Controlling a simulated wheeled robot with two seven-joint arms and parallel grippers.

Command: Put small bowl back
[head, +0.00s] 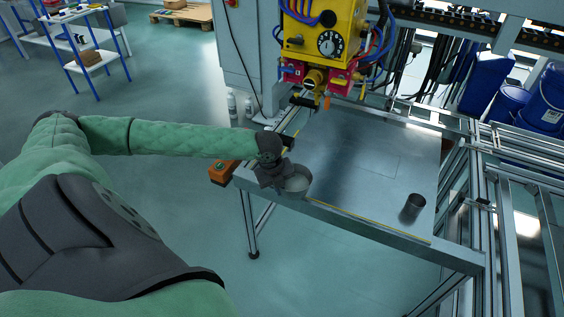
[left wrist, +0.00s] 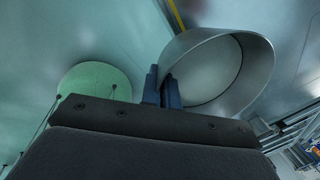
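A small round metal bowl (head: 297,184) shows at the near left corner of the metal table (head: 345,165). In the left wrist view the bowl (left wrist: 212,70) is large, with its round opening in view. My left gripper (head: 276,179) is at the bowl's left side. In the left wrist view its two dark blue fingers (left wrist: 163,88) are close together, with the bowl's wall between them. I cannot tell whether the bowl touches the tabletop or is held just above it. My right gripper is not in view.
A yellow machine head (head: 325,40) with hoses hangs over the far side. An orange box (head: 223,172) is at the table's left corner. The middle of the tabletop is clear.

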